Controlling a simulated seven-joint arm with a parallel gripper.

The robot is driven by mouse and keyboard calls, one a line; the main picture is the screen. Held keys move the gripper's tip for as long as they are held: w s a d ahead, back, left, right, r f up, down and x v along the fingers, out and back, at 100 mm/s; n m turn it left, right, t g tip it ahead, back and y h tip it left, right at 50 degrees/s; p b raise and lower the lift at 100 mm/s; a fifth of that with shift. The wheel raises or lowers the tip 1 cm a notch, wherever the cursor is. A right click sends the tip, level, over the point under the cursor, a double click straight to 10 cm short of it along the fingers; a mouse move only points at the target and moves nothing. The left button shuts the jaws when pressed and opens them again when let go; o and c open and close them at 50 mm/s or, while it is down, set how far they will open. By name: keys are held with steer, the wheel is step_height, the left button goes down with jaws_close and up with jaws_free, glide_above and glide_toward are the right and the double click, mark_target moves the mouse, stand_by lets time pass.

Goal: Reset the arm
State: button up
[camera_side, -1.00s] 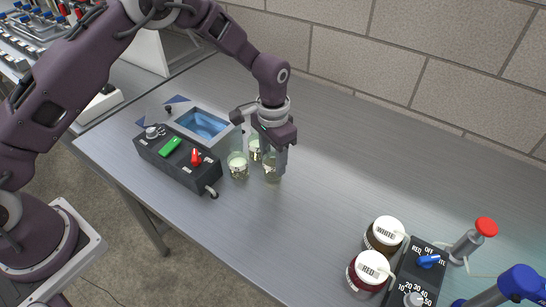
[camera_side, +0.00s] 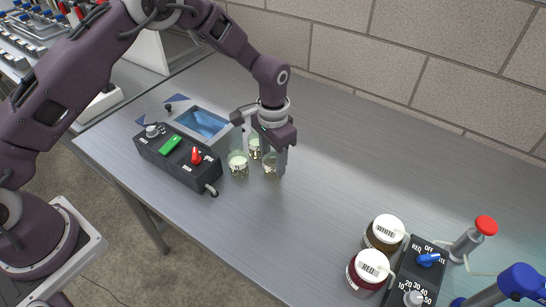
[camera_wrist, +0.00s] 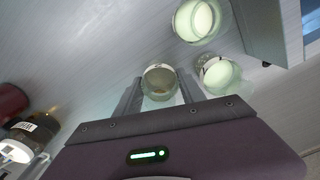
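My gripper (camera_wrist: 160,86) points down at the table, with its fingers on either side of a small clear glass (camera_wrist: 160,82). In the wrist view the fingers are at or very near its sides, and I cannot tell whether they touch it. In the side view this glass (camera_side: 271,171) stands upright on the table below my gripper (camera_side: 277,163). Two more glasses with pale greenish contents stand close by, one at the left (camera_side: 238,164) and one behind (camera_side: 255,148).
A dark control box (camera_side: 177,160) with a green button and red switch adjoins a blue basin (camera_side: 203,124) left of the glasses. The table's middle is clear.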

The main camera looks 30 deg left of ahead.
steer(key=o, duration=1)
steer(key=shift+r, duration=3.05)
steer(key=s+a+r+n+t, duration=0.1)
steer(key=s+a+r, duration=0.1)
steer(key=s+r, duration=0.35)
steer(key=s+a+r+t, duration=0.1)
steer(key=s+a+r, duration=0.1)
steer(key=r, duration=0.6)
steer(key=s+a+r+n+t, duration=0.1)
steer(key=s+a+r, duration=0.25)
steer(key=r, duration=0.25)
steer(key=s+a+r+n+t, duration=0.1)
steer(key=s, duration=0.8)
steer(key=s+a+r+n+t, duration=0.1)
steer(key=s+a, duration=0.1)
steer(key=s, duration=0.8)
steer(key=shift+s+r+t, duration=0.15)
steer(key=shift+s+t, duration=0.1)
steer(key=shift+t, duration=0.05)
